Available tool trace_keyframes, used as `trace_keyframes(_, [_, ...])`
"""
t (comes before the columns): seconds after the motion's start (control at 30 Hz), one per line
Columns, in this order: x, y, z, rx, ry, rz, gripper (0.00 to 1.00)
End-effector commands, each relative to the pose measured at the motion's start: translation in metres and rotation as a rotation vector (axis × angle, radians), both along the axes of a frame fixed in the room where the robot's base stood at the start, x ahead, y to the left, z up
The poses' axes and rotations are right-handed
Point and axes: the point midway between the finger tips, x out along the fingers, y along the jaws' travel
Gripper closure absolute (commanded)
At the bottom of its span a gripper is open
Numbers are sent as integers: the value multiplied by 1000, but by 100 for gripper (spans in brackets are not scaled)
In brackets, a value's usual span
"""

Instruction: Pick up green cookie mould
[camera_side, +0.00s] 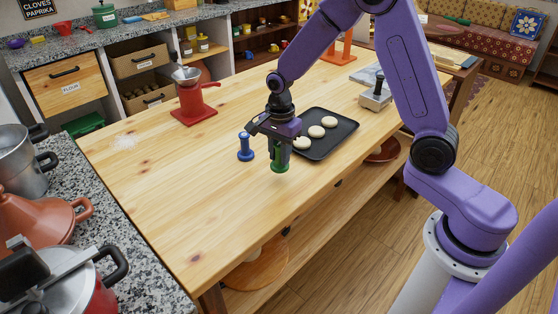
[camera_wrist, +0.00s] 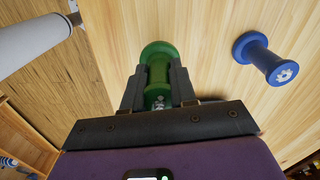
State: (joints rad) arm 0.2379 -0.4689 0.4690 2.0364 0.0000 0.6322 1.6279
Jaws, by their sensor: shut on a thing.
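The green cookie mould (camera_side: 281,163) is between the fingers of my gripper (camera_side: 279,150) over the wooden table. My gripper is shut on it. In the wrist view the green mould (camera_wrist: 156,68) sits between the two dark fingers of my gripper (camera_wrist: 158,85), with its wide round end beyond the fingertips. The side view does not clearly show whether the mould's base touches the table. A blue cookie mould (camera_side: 245,147) stands upright on the table just left of my gripper. It also shows at the upper right of the wrist view (camera_wrist: 265,58).
A dark tray (camera_side: 335,143) with several pale dough rounds lies right behind my gripper. A red grinder (camera_side: 195,100) stands at the back left, and a metal press (camera_side: 375,94) at the right.

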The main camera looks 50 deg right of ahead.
Motion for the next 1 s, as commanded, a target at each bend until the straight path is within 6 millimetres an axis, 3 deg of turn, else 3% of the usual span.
trace_keyframes(0.37, [-52, -5, 58, 0, -2, -1, 100])
trace_keyframes(0.7, [-107, -11, 81, 0, 0, 0, 100])
trace_keyframes(1.0, [-132, -13, 92, -1, 3, 0, 100])
